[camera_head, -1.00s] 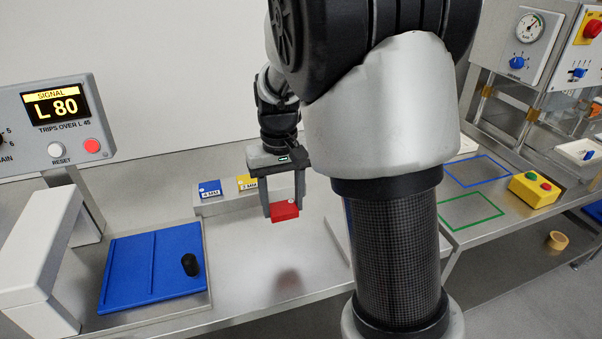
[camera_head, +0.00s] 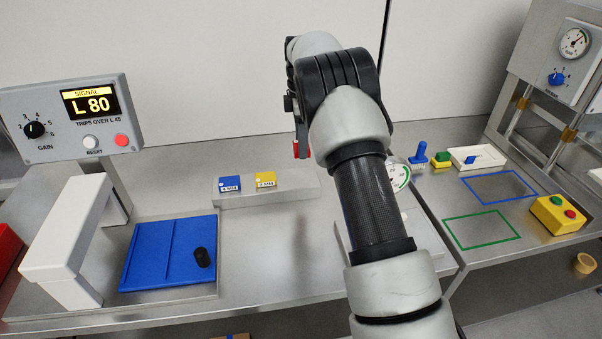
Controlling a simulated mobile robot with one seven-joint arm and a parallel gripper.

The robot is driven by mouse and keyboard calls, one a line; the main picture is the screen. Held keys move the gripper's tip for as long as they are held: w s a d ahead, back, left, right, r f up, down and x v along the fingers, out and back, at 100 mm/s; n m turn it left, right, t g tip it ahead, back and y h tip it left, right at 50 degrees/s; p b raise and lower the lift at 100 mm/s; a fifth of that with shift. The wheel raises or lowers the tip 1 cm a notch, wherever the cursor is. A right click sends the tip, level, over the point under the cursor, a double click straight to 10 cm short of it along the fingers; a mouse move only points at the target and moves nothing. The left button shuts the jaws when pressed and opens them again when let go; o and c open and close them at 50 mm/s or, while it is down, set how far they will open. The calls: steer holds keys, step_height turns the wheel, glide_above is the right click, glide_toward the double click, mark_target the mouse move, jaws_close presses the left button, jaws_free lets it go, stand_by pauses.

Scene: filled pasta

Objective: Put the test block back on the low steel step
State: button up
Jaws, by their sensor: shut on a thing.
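The red test block (camera_head: 296,150) shows as a narrow sliver at the left edge of my arm. My gripper (camera_head: 301,143) is shut on it and mostly hidden behind my arm. The block appears raised, toward the right end of the low steel step (camera_head: 296,195); its exact height over the step cannot be told. On the step sit a blue block (camera_head: 229,184) marked 4 MM, at the left end, and a yellow block (camera_head: 265,181) beside it. The right part of the step top is bare.
A blue mat (camera_head: 140,262) with a black cylinder (camera_head: 202,257) lies left, beside a white arch (camera_head: 75,215) and the signal box (camera_head: 75,115) reading L 80. A dial gauge (camera_head: 400,177) stands partly behind my arm. Bench between mat and arm is clear.

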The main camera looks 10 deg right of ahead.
mark_target(301, 177)
steer(key=shift+w+f+n, duration=0.15)
steer(key=shift+w+n, duration=0.1)
steer(key=shift+n, duration=0.05)
step_height(301, 177, down, 10)
steer(key=shift+r, duration=0.15)
steer(key=shift+f, duration=0.2)
steer(key=o, duration=1.2)
steer(key=shift+c, duration=0.2)
